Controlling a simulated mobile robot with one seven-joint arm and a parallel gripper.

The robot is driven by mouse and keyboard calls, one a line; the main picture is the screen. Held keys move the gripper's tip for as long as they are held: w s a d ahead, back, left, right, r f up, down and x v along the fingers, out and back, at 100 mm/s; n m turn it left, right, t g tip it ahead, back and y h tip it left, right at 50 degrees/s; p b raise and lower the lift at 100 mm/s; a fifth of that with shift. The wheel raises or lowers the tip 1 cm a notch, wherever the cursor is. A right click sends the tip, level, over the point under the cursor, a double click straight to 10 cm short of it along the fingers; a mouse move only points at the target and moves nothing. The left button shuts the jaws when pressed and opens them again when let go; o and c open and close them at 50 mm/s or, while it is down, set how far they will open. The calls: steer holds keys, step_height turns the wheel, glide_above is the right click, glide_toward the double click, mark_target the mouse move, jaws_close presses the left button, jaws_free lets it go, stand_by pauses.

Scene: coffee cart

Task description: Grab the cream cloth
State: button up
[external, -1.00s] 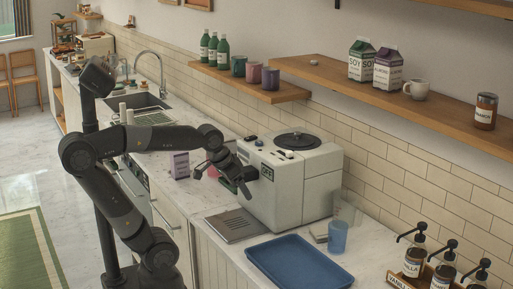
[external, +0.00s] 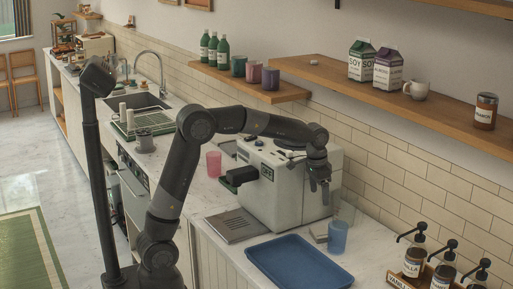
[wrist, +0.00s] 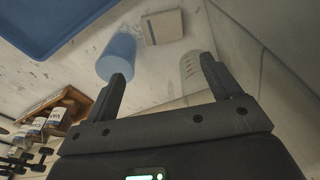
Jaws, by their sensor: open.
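The cream cloth (external: 319,232) looks like a small folded square on the white counter, just left of a blue cup (external: 337,238). In the wrist view the cream cloth (wrist: 163,27) lies flat beyond my fingertips, beside the blue cup (wrist: 116,58). My gripper (external: 320,190) is open and empty, high in front of the right part of the coffee machine (external: 270,205). The cloth is apart from both fingers.
A clear glass (wrist: 190,68) stands near the cloth, behind the blue cup in the external view. A blue tray (external: 300,264) lies in front. Syrup bottles (external: 413,262) stand in a wooden holder at right. A tiled wall and wooden shelf (external: 440,108) rise behind.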

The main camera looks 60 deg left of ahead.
steer(key=g, duration=0.1)
glide_above(321, 231)
step_height(321, 231, down, 6)
steer(key=r, duration=0.1)
step_height(321, 231, down, 11)
steer(key=shift+f, duration=0.2)
steer(key=shift+c, duration=0.3)
steer(key=c, duration=0.6)
steer(key=shift+r, duration=0.1)
